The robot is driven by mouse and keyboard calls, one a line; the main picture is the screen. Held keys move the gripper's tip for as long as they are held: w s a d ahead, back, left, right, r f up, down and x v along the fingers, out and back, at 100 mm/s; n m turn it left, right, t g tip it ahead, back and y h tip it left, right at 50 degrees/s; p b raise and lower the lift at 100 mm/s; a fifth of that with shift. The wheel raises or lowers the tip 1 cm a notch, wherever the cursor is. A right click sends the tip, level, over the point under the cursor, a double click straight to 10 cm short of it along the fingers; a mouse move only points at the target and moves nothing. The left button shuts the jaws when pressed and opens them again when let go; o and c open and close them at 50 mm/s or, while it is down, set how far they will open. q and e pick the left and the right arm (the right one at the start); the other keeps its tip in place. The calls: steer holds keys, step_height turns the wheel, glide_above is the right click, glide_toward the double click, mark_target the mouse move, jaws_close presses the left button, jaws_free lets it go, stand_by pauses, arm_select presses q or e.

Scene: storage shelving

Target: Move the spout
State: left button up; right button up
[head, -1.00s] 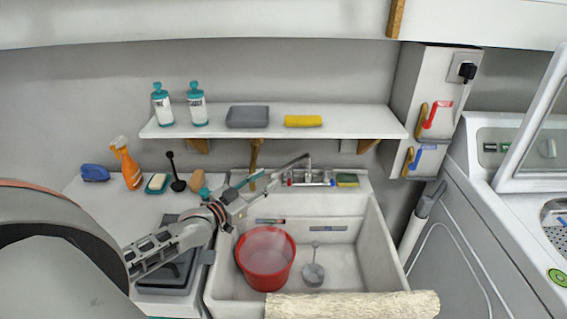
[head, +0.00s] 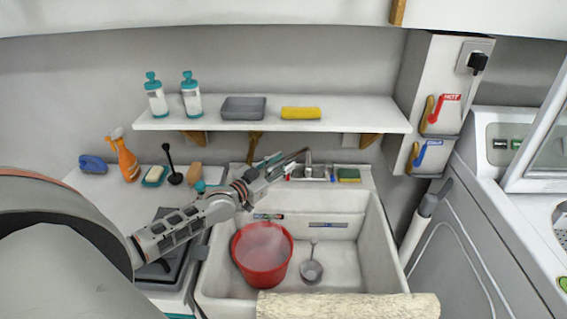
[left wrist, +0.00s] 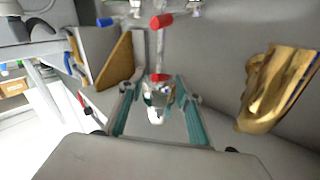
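The spout (head: 291,159) is a thin grey metal tube at the tap on the sink's back edge, reaching left and forward. In the left wrist view the spout (left wrist: 159,50) runs down between my teal fingers. My left gripper (head: 272,166) is at the spout's free end, over the back left of the sink. In the left wrist view my left gripper (left wrist: 157,88) is open, with a finger on each side of the spout and gaps visible. Whether either finger touches it cannot be told. My right gripper is not in view.
A shelf (head: 360,121) with bottles hangs above. A golden-brown object (left wrist: 277,88) is beside the gripper in the wrist view. A cream roll (head: 350,306) lies at the sink's front.

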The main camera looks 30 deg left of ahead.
arm_select(q)
steer(key=shift+w, duration=0.45)
steer(key=shift+d, duration=0.1)
jaws_close()
